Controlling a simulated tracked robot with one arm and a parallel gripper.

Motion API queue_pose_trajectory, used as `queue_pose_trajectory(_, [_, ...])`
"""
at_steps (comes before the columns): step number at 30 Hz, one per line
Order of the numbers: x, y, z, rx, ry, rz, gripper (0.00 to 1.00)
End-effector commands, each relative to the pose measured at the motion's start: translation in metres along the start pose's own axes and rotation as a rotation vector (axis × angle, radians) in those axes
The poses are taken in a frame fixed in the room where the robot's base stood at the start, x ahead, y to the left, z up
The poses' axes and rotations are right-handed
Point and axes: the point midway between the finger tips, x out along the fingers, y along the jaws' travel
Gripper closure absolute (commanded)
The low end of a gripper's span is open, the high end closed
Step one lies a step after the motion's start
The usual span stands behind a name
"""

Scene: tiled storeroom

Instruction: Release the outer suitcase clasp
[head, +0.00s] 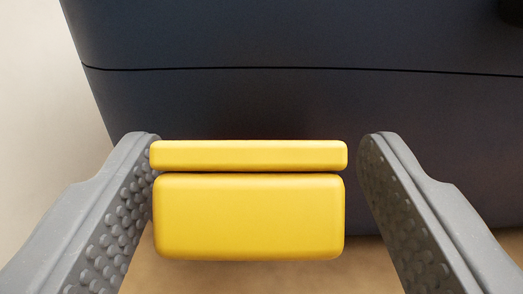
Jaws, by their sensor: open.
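The dark navy suitcase (290,110) fills most of the head view, with a thin black seam running across its upper part. A yellow clasp (249,215), made of a narrow bar above a larger block, shows in the lower middle in front of the suitcase. My gripper (258,150) is open, with one grey studded finger on each side of the clasp. The left finger is very close to the clasp's left edge, and I cannot tell if it touches. A narrow gap shows between the clasp and the right finger.
A dark object (512,8), partly cut off, shows at the top right corner on the suitcase. A pale surface (40,110) is clear at the left. A tan surface (350,268) shows below the suitcase.

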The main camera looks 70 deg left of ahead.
Motion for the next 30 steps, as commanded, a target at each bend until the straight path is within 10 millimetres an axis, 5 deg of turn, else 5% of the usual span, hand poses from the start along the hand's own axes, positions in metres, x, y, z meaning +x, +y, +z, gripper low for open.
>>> queue_pose_trajectory(6, [0.000,0.000,0.000,0.000,0.000,0.000,0.40])
queue_pose_trajectory(11, [0.000,0.000,0.000,0.000,0.000,0.000,0.82])
queue_pose_trajectory(30, [-0.002,0.002,0.011,0.001,0.171,0.005,0.82])
